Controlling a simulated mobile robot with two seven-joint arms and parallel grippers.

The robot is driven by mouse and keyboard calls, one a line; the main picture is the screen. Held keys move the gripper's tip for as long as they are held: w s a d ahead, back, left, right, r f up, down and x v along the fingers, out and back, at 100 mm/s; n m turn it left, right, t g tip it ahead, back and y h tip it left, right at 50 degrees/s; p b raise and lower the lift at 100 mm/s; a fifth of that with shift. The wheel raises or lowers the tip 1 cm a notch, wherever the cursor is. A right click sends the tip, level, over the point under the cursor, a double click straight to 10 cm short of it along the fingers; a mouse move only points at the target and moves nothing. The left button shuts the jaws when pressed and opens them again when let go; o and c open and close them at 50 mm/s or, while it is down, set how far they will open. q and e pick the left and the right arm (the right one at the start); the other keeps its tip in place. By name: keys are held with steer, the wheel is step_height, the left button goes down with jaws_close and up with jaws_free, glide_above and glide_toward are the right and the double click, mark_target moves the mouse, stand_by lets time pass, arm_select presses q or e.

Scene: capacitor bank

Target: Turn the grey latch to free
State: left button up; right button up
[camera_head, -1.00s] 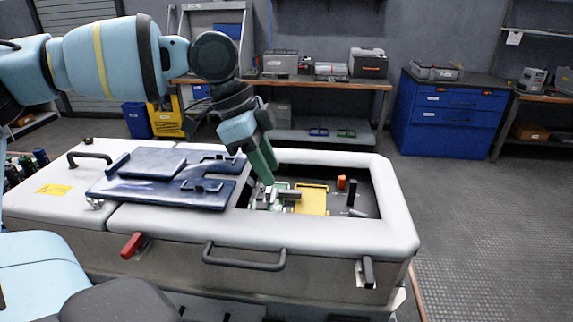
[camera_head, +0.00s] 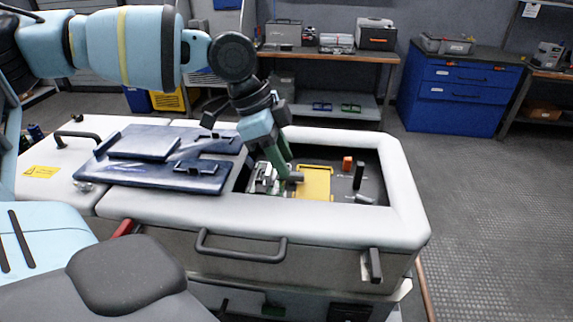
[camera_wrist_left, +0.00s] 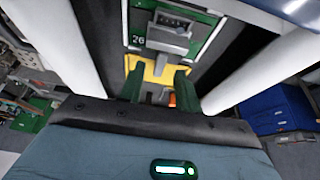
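The grey latch (camera_head: 296,177) shows in the head view as a small grey block in the cabinet's opening, just left of a yellow plate (camera_head: 314,184). In the left wrist view, a grey block that looks like the latch (camera_wrist_left: 170,38) is on a green-framed module, beyond the fingertips. My left gripper (camera_head: 286,174) points down into the opening, with its green fingers close beside the latch. In the left wrist view its two fingers (camera_wrist_left: 158,82) are apart, with nothing seen held between them. Contact with the latch cannot be told. My right gripper is out of view.
A dark blue lid (camera_head: 170,170) lies on the white cabinet top, left of the opening. An orange block (camera_head: 347,163) and a black upright lever (camera_head: 358,176) stand right of the yellow plate. The white rim (camera_head: 405,190) surrounds the opening. A blue drawer cabinet (camera_head: 455,95) stands behind.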

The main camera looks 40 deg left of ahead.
mark_target(292, 176)
arm_select(q)
steer(key=shift+x, duration=1.1)
jaws_close()
